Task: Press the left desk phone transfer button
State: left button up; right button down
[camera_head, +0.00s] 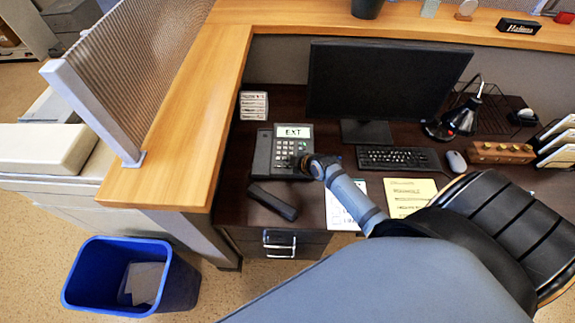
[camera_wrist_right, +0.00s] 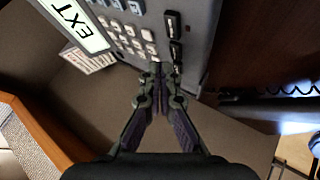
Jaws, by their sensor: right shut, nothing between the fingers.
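The desk phone (camera_head: 262,152) stands on the left part of the dark desk, with a lit screen reading EXT (camera_head: 293,131) and a keypad. A dark handset-like bar (camera_head: 272,201) lies on the desk in front of it. My right gripper (camera_head: 303,163) is at the phone's lower right corner, its arm covering part of that side. In the right wrist view the phone (camera_wrist_right: 199,38) fills the top, with pale keys and dark buttons (camera_wrist_right: 175,52). The shut, empty fingertips (camera_wrist_right: 162,70) are close to the lower dark button; I cannot tell whether they touch. My left gripper is not in view.
A monitor (camera_head: 388,85), keyboard (camera_head: 399,159) and mouse (camera_head: 456,161) stand right of the phone. Papers (camera_head: 408,193) lie in front of the keyboard. A black chair (camera_head: 500,215) stands at the right. A wooden ledge (camera_head: 170,140) borders the desk; a blue bin (camera_head: 100,275) is below.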

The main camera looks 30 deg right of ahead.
notch_tip(320, 180, up, 5)
jog(key=p, duration=0.4)
jog(key=shift+p, duration=0.4)
